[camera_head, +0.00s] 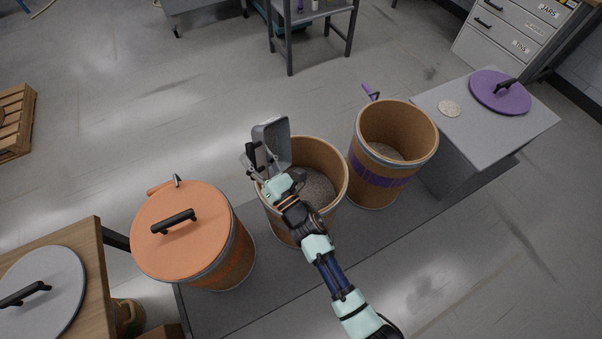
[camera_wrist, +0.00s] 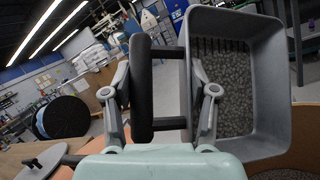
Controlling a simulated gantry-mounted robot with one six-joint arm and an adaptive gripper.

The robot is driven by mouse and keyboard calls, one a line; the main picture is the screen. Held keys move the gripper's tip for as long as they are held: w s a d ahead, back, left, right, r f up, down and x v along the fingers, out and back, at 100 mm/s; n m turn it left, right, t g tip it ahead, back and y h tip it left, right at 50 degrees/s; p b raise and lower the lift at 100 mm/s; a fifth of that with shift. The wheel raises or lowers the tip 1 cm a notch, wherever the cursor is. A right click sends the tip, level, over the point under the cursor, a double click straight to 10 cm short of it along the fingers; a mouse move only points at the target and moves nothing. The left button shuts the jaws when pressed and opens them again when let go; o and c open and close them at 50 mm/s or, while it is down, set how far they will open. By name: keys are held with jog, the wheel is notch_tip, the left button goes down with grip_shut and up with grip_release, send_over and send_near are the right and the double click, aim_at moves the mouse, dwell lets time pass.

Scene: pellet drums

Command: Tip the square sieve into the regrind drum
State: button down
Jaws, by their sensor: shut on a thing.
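The square sieve (camera_head: 271,131) is a grey, deep-walled pan with a black handle. My gripper (camera_head: 260,164) is shut on that handle, over the left rim of the open middle drum (camera_head: 302,230). The sieve is steeply tilted, nearly on edge. In the wrist view the sieve (camera_wrist: 268,80) shows grey pellets inside against its slotted bottom, and the handle (camera_wrist: 141,88) sits between my fingers. The middle drum is plain brown and holds grey pellets. No label names the regrind drum.
A drum with an orange lid (camera_head: 190,240) stands left. An open purple-banded drum (camera_head: 375,185) with pellets stands right. A purple lid (camera_head: 497,92) lies on a grey block (camera_head: 520,125). A grey lid (camera_head: 50,280) lies on a wooden table (camera_head: 97,250).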

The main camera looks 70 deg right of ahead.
jog(key=shift+s+r+m+t+h+b, duration=0.2)
jog(key=shift+s+m+h+b, duration=0.15)
jog(key=shift+s+b, duration=0.6)
jog(key=shift+s+r+m+t+h+b, duration=0.1)
jog(key=shift+s+m+t+h+b, duration=0.2)
jog(key=shift+s+b, duration=0.6)
jog(key=shift+b, duration=0.65)
jog(key=s+m+h+b, duration=0.2)
jog(key=b, duration=0.6)
jog(key=shift+s+r+t, duration=0.1)
jog(key=shift+s+t, duration=0.2)
jog(key=shift+t, duration=0.1)
